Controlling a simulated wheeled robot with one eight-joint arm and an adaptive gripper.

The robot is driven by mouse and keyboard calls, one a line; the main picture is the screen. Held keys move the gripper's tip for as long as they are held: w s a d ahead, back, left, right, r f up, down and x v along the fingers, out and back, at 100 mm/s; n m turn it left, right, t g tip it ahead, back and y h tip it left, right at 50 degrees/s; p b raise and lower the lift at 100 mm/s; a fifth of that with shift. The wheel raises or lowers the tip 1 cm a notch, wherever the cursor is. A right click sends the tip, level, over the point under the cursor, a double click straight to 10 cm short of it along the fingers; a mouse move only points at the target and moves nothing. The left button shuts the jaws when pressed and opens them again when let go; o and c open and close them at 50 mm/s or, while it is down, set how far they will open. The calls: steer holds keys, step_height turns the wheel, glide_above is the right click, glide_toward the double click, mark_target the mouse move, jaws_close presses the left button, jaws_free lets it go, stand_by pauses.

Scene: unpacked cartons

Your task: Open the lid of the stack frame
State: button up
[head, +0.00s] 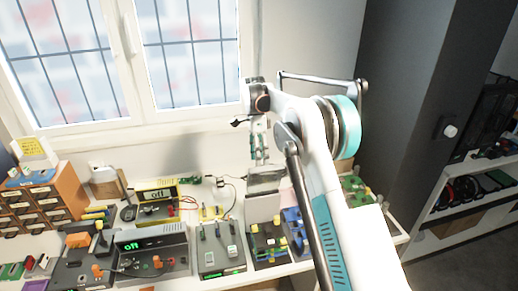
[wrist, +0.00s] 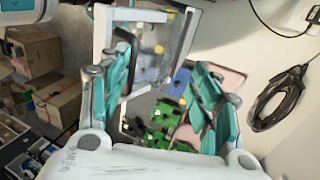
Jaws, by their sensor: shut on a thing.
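The stack frame (head: 262,208) is a pale box on the bench below my gripper (head: 260,158) in the head view. Its grey lid (head: 265,180) is tilted up at the top. In the wrist view the lid (wrist: 150,32) is a translucent panel with a pale rim, standing raised between and beyond the teal fingers of my gripper (wrist: 166,62). The gripper is shut on the lid; the exact contact is partly hidden by the fingers. Green parts (wrist: 165,115) and blue parts show below the lid.
Instrument boxes (head: 150,255) and trays of coloured parts (head: 268,240) crowd the bench. An orange drawer cabinet (head: 40,200) stands at the left, under the window. A dark cabinet (head: 420,100) rises at the right.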

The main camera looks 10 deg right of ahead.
steer(key=shift+w+r, duration=0.2)
steer(key=shift+w, duration=0.1)
steer(key=shift+c, duration=1)
steer(key=v, duration=0.9)
steer(key=shift+r, duration=0.25)
steer(key=shift+c, duration=0.2)
steer(key=shift+v, duration=0.85)
steer(key=shift+s+r, duration=0.2)
